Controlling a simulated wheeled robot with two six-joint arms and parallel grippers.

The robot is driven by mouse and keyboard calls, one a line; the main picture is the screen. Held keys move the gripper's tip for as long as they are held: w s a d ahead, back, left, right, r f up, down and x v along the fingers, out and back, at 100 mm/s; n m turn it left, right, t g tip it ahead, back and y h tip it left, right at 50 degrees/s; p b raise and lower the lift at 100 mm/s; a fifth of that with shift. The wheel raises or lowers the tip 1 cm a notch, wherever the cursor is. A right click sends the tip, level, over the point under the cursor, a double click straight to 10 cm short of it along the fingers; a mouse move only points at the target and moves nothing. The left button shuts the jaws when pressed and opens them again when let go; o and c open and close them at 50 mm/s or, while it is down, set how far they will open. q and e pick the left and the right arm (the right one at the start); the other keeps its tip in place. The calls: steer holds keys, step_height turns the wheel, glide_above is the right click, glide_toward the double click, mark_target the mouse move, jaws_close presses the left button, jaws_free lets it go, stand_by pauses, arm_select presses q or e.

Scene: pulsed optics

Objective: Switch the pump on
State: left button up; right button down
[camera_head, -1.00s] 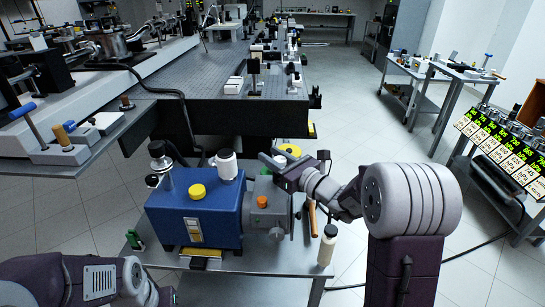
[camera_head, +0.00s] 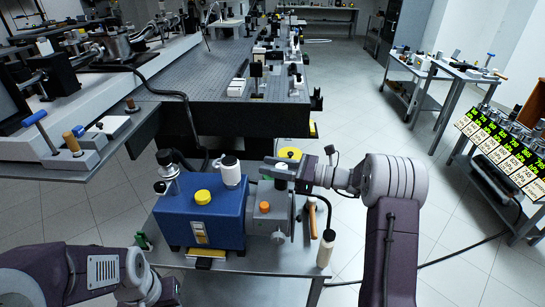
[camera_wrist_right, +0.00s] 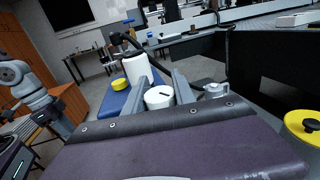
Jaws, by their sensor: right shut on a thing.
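The pump, a blue box (camera_head: 222,230) with a grey motor end (camera_head: 268,222), stands on a small metal table. It has a yellow cap, an orange cap and a white cylinder (camera_head: 231,172) on top. My right gripper (camera_head: 276,168) is above the back of the motor end. In the right wrist view its fingers (camera_wrist_right: 160,88) are shut on a round white knob (camera_wrist_right: 160,98) with a dark mark on top.
A white bottle (camera_head: 326,249) and a wooden-handled tool (camera_head: 312,218) are at the table's right side. A yellow disc (camera_head: 289,154) with a black centre lies behind my right gripper. The optical table (camera_head: 200,85) is behind. Gauge displays (camera_head: 505,140) stand far right.

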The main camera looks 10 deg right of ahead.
steer(key=n+g+p, duration=0.1)
steer(key=g+y, duration=0.1)
steer(key=n+g+p, duration=0.1)
steer(key=shift+s+a+r+n+g+y+p, duration=0.2)
steer(key=shift+s+n+g+y+p, duration=0.1)
steer(key=shift+g+p, duration=0.1)
steer(key=shift+s+f+n+g+y+p, duration=0.1)
steer(key=shift+s+n+g+y+p, duration=0.1)
steer(key=shift+n+g+p, duration=0.65)
steer(key=shift+s+f+n+g+y+p, duration=0.15)
steer(key=shift+n+g, duration=0.4)
steer(key=shift+g, duration=0.8)
steer(key=shift+s+g, duration=0.1)
steer(key=shift+g, duration=0.2)
steer(key=c, duration=1)
jaws_free()
steer(key=shift+c, duration=0.2)
steer(key=shift+r, duration=0.1)
